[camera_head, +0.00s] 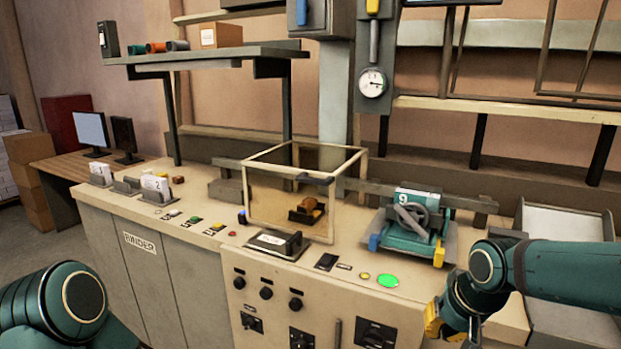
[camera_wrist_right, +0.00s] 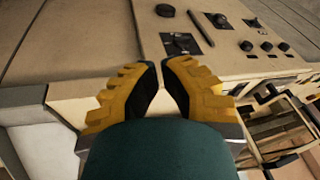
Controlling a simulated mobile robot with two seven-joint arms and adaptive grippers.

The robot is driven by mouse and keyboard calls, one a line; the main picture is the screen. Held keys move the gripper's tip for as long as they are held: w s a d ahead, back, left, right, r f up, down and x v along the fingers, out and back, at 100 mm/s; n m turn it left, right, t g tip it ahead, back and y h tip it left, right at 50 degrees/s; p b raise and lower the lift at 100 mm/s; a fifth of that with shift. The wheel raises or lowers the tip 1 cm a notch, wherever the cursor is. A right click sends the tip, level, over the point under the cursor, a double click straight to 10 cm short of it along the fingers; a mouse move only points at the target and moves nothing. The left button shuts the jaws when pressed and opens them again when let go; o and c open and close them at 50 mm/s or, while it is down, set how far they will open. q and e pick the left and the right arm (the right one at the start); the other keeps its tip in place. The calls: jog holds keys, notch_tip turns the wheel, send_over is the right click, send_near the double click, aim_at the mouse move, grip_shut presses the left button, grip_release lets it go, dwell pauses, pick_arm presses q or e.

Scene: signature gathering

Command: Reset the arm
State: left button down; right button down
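My right arm comes in from the right edge in the head view. Its yellow-fingered right gripper (camera_head: 436,322) hangs at the front right corner of the machine bench, pointing down. In the right wrist view the gripper's two yellow fingers with black pads (camera_wrist_right: 160,72) meet almost tip to tip, with nothing seen between them. The bench front lies beyond the fingertips. My left arm shows only as a teal joint at the lower left of the head view. My left gripper is out of frame.
The beige bench (camera_head: 215,237) carries a clear-sided box frame (camera_head: 262,223), a teal clamp device (camera_head: 412,232) and a green button (camera_head: 387,281). Knobs (camera_head: 266,293) line its front. A grey tray (camera_head: 565,223) stands at the right. A shelf (camera_head: 205,56) hangs above.

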jog(key=w+a+f+y, duration=0.1)
jog(key=a+f, duration=0.4)
jog(key=f, duration=0.6)
jog(key=s+a+f, duration=0.3)
jog(key=s+f, duration=0.1)
jog(key=f, duration=0.3)
jog(key=s+a+f+g+y, duration=0.1)
jog(key=s+a+f, duration=0.3)
jog(key=f, duration=0.3)
jog(key=s+a+f+n+g, duration=0.1)
jog(key=s+a+f, duration=0.2)
jog(key=f, duration=0.4)
jog(key=shift+s+a+f+y, duration=0.3)
jog(key=shift+s+f, duration=0.1)
jog(key=shift+s, duration=0.3)
